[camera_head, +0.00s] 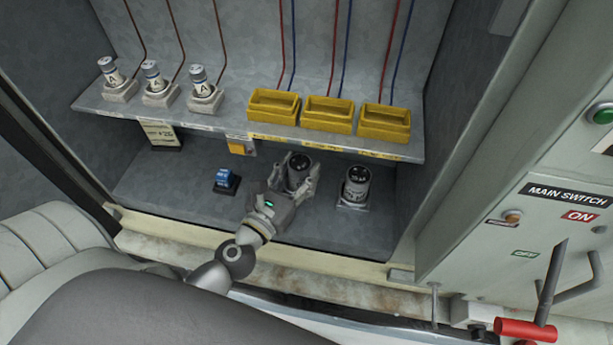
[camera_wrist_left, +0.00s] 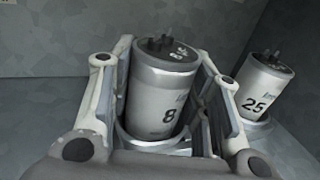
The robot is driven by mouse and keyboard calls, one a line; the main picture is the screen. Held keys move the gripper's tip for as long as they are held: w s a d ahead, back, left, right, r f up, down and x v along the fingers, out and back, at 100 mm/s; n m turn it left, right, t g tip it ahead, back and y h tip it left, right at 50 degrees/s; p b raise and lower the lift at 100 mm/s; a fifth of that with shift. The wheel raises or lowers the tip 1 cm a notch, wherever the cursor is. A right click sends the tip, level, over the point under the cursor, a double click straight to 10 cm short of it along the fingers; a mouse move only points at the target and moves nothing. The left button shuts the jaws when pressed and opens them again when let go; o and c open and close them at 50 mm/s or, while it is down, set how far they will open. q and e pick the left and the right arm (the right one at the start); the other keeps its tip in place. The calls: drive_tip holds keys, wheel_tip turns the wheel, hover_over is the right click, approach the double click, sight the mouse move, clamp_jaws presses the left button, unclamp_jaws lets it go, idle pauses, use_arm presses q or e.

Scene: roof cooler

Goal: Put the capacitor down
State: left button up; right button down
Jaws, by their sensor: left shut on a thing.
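A silver capacitor marked 8 (camera_wrist_left: 158,92) stands between the fingers of my left gripper (camera_wrist_left: 165,100), which is shut on it. In the head view the same capacitor (camera_head: 299,170) shows its dark top, with my left gripper (camera_head: 296,182) around it on the cabinet's lower floor. A ring-like base shows around its foot in the wrist view; I cannot tell whether it is fully seated. A second capacitor, marked 25 (camera_wrist_left: 264,85), stands upright in a mount to the right; it also shows in the head view (camera_head: 356,185). My right gripper is not in view.
A shelf above holds three yellow holders (camera_head: 326,114) and several small labelled cylinders (camera_head: 154,76) in mounts. A blue block (camera_head: 225,180) sits left of my gripper. The main switch panel (camera_head: 560,200) with a red-handled lever (camera_head: 527,330) is at right.

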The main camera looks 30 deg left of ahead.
use_arm(q)
drive_tip(key=shift+d, duration=0.1)
drive_tip(key=shift+c, duration=0.2)
drive_tip(key=shift+a+f, duration=0.15)
drive_tip(key=shift+a, duration=0.05)
drive_tip(key=o, duration=1.1)
drive_tip(key=shift+c, duration=0.2)
drive_tip(key=o, duration=0.3)
drive_tip(key=shift+d, duration=0.1)
drive_tip(key=shift+r, duration=0.2)
drive_tip(key=s+b, duration=0.2)
drive_tip(key=s, duration=0.1)
drive_tip(key=s+b, duration=0.2)
drive_tip(key=s, duration=0.2)
drive_tip(key=s+b, duration=0.3)
drive_tip(key=shift+s+a+f, duration=0.25)
drive_tip(key=shift+a+f, duration=0.05)
drive_tip(key=shift+a, duration=0.05)
drive_tip(key=shift+s+r, duration=0.25)
drive_tip(key=shift+s, duration=0.55)
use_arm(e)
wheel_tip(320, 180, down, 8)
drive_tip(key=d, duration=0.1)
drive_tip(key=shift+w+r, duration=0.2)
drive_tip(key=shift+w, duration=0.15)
